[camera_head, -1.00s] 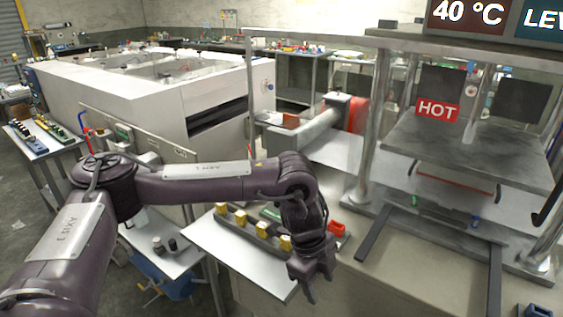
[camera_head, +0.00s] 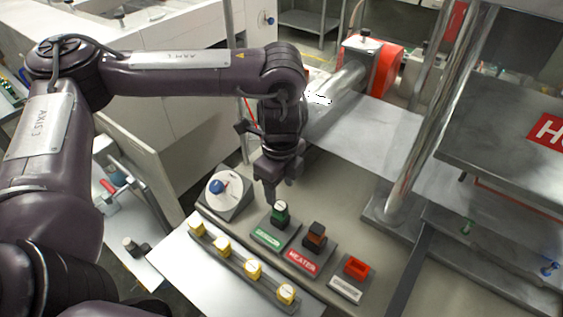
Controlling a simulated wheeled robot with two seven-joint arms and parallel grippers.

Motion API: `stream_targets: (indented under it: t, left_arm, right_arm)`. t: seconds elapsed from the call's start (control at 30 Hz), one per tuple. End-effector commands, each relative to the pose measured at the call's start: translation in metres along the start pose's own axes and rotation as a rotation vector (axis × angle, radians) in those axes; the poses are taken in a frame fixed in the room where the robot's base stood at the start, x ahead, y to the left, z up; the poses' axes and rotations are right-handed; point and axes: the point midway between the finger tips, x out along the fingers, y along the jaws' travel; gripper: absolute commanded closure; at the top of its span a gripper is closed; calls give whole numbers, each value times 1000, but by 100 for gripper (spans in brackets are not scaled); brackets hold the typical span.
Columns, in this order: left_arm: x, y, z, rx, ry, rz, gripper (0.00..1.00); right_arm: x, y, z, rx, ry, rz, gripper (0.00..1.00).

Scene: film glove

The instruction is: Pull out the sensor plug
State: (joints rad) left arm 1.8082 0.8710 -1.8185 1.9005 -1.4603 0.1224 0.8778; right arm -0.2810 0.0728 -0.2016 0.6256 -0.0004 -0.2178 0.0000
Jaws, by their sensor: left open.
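A green-and-black plug (camera_head: 280,214) stands on a small base with a green label (camera_head: 268,237); I cannot read that label. Neither is clearly marked as the sensor plug. My left gripper (camera_head: 271,192) points down just above and behind the green-and-black plug. Its jaws are open and it looks empty; I cannot tell whether the fingertips touch the plug. My right gripper is out of view.
A dial with a blue knob (camera_head: 217,187) stands left of the plugs. A red square holder (camera_head: 356,268) with a white label is on the right. A rail with several yellow knobs (camera_head: 253,268) runs in front. A metal post (camera_head: 430,120) rises at the right.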

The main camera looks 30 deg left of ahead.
Motion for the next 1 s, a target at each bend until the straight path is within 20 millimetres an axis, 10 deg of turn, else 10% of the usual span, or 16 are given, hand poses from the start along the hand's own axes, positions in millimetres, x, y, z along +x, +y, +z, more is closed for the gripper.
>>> stream_targets:
  t: [0.27,1.0]
  left_arm:
    - [34,1,1,-2,-1,6,50]
    - [77,0,0,-1,0,1,60]
  right_arm:
    - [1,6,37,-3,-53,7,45]
    - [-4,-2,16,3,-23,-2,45]
